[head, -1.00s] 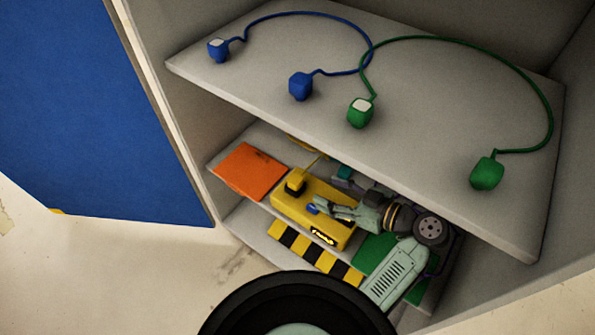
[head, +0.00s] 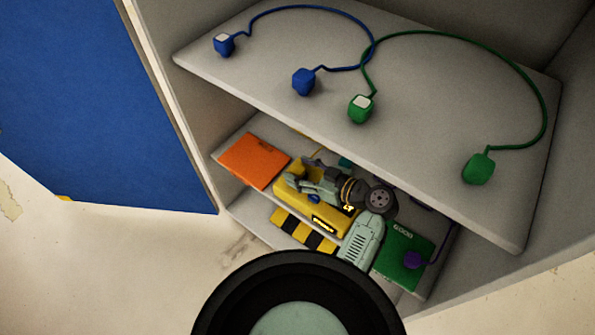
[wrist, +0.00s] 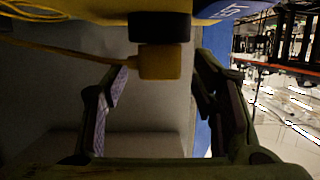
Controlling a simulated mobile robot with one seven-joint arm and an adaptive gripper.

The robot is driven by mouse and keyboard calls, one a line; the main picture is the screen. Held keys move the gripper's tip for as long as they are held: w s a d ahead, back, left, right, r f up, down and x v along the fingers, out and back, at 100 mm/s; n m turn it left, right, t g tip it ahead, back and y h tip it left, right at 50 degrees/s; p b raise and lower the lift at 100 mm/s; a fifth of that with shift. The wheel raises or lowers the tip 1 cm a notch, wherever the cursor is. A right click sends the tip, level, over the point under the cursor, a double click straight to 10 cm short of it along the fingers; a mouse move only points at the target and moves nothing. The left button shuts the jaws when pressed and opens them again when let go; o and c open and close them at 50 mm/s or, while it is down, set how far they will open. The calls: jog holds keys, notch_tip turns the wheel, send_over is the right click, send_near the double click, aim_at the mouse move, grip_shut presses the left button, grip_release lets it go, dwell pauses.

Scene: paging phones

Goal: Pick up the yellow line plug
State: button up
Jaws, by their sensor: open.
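A yellow box (head: 285,196) stands on the lower shelf. In the wrist view its yellow body (wrist: 90,8) fills the top edge. The yellow line plug (wrist: 160,62) shows there, seated against a black socket (wrist: 159,27) on the box, with a yellow cable (wrist: 60,58) running off to the left. My gripper (wrist: 163,76) is open, one finger on each side of the plug, with a gap visible on both sides. In the head view my gripper (head: 296,172) is over the box, and the plug is hidden behind it.
An orange panel (head: 254,161) lies left of the box, a striped yellow-black panel (head: 303,234) in front, a green panel (head: 410,255) with a purple plug (head: 413,259) at right. The upper shelf (head: 430,175) overhangs, carrying blue (head: 303,82) and green (head: 478,169) plugs with cables.

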grip_shut()
dwell(0.6)
jog(key=shift+r, duration=0.1)
